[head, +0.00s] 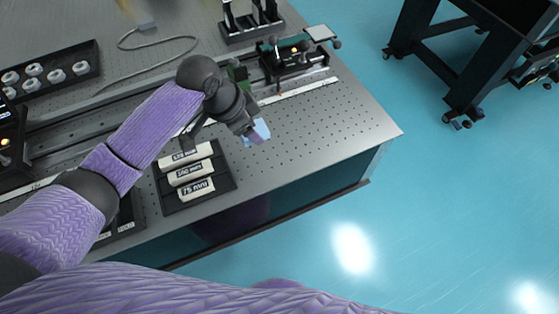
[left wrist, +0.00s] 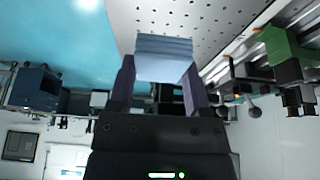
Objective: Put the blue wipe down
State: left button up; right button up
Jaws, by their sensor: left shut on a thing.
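The blue wipe (head: 260,131) is a small light-blue folded piece at the tip of my left gripper (head: 253,133). In the left wrist view the wipe (left wrist: 164,57) is held between the two fingers of the left gripper (left wrist: 163,82), which are shut on it. In the head view the wipe is over the perforated metal optical table (head: 330,130), near its right part. I cannot tell whether it touches the surface. My right gripper is not in view.
A black tray with labelled white pieces (head: 194,174) lies left of the wipe. A rail with a black mount (head: 290,60) stands behind it. Bare table lies to the right, up to the corner. A dark cart (head: 470,50) stands on the blue floor.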

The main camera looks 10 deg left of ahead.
pick_arm(q)
jog(key=b, duration=0.2)
send_over(259, 159)
jog(key=a, duration=0.1)
jog(key=f, duration=0.5)
jog(key=shift+s+f, duration=0.3)
notch_tip(259, 159, down, 5)
jog(key=shift+r+b, duration=0.15)
jog(key=shift+b, duration=1)
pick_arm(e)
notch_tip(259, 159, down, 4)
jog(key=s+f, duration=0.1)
pick_arm(q)
jog(key=shift+r, duration=0.15)
jog(key=o, duration=1.1)
jog(key=shift+o, duration=0.2)
jog(key=p+v, duration=0.5)
jog(key=v, duration=0.7)
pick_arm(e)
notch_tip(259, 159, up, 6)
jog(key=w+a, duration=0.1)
